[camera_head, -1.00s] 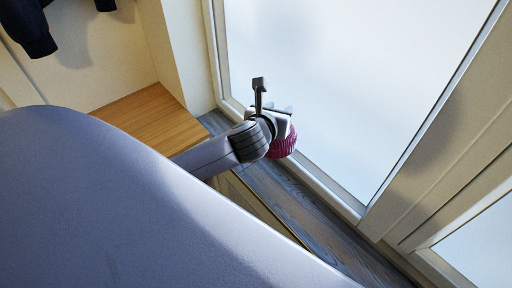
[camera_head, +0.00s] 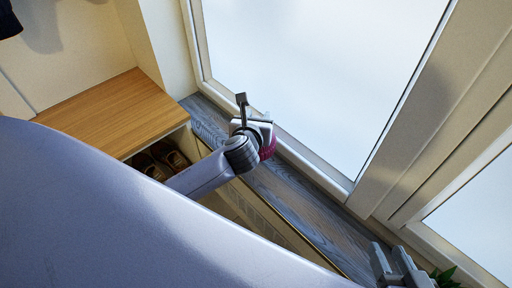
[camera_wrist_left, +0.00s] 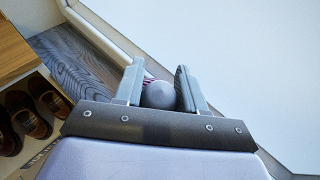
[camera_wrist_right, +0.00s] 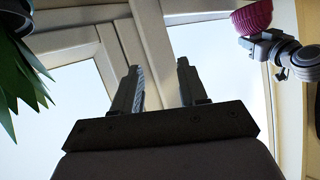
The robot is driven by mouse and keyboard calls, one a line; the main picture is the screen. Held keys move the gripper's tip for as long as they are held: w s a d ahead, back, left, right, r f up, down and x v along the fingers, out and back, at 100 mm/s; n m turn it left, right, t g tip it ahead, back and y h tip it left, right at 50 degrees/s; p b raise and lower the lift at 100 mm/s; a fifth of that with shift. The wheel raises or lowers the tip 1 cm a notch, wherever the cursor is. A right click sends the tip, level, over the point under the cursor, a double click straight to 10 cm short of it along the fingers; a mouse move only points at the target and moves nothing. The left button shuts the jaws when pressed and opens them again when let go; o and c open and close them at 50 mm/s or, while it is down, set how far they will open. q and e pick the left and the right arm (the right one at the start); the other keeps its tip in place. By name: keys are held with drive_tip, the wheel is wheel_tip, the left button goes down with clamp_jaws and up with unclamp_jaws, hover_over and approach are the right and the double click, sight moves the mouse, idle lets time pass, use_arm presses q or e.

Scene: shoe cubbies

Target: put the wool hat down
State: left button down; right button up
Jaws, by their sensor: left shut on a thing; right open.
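The wool hat (camera_head: 268,147) is magenta and mostly hidden behind my left gripper (camera_head: 261,122) in the head view. In the left wrist view, my left gripper (camera_wrist_left: 160,86) is shut on it. A rounded grey part (camera_wrist_left: 159,95) shows between the fingers, with a little pink ribbing beside it. The hat also shows in the right wrist view (camera_wrist_right: 252,17), hanging at the left gripper in front of the window. My right gripper (camera_head: 396,264) is open and empty at the lower right; its two fingers stand apart in the right wrist view (camera_wrist_right: 160,82).
A wooden bench (camera_head: 113,108) has a cubby with brown shoes (camera_head: 170,157) below. A grey wood-grain surface (camera_head: 290,200) runs along the window (camera_head: 310,75); its visible stretch near the left gripper looks clear. A green plant (camera_wrist_right: 18,85) stands near my right gripper.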

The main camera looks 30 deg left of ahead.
use_arm(q)
wheel_tip(320, 180, down, 5)
drive_tip(key=shift+r+b, duration=0.15)
drive_tip(key=shift+b, duration=0.7)
wheel_tip(320, 180, down, 4)
drive_tip(key=shift+f+b, duration=0.1)
drive_tip(key=shift+b, duration=1.15)
use_arm(e)
drive_tip(key=a, duration=0.1)
drive_tip(key=a+y, duration=0.1)
drive_tip(key=a+f+y, duration=0.1)
drive_tip(key=shift+w, duration=0.4)
use_arm(q)
drive_tip(key=shift+f, duration=0.15)
drive_tip(key=c, duration=0.7)
unclamp_jaws()
drive_tip(key=shift+o, duration=0.2)
